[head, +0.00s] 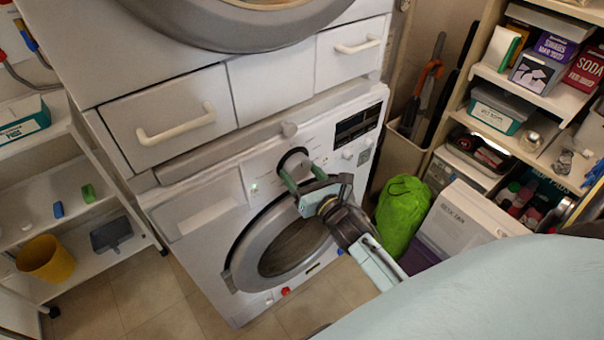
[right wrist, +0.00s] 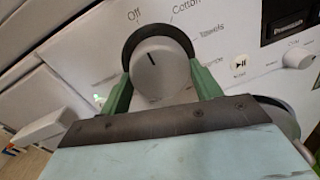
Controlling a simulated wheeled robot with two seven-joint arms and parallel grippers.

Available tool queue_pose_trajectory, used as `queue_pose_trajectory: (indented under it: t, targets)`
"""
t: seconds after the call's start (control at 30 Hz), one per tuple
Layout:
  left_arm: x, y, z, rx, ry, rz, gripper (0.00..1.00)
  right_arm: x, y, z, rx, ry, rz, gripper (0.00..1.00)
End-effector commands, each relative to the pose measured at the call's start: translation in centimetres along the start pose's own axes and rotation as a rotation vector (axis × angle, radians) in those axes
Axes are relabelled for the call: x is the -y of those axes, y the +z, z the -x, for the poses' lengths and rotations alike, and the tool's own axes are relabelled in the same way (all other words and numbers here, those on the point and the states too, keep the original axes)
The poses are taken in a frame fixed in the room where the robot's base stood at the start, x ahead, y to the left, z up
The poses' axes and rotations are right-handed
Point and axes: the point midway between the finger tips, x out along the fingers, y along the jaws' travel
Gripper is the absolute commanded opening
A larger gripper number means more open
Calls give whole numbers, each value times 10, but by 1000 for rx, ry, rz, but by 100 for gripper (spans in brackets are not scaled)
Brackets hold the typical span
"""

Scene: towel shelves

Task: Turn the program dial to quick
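The program dial (head: 295,160) is a round knob in a dark ring on the white washer's front panel. In the right wrist view the dial (right wrist: 160,72) has a dark pointer line tilted up and slightly left, roughly toward "Off". "Cotton" and "Towels" labels read to its right; labels on its left are too faint to read, and I cannot make out "quick". My right gripper (head: 304,178) has its green fingers apart, one on each side of the knob (right wrist: 163,92). Whether they touch it is unclear. My left gripper is out of view.
The washer's round door (head: 240,255) is closed below the dial. A start button (right wrist: 239,63) and a second knob (right wrist: 298,56) sit right of it. Drawers (head: 165,115) are above. A green bag (head: 402,212) and a loaded shelf (head: 530,95) stand at the right.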

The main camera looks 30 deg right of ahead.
Motion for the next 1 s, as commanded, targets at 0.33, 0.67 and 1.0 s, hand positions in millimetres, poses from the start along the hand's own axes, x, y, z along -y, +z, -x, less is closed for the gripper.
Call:
queue_pose_trajectory:
  t: [0.33,0.67,1.0]
  targets:
    - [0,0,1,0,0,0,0,0,0,0,-2,-1,-20,41]
    - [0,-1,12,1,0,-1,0,-1,2,0,-15,-4,-193,41]
    - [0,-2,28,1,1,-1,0,-2,4,0,-39,-9,-506,41]
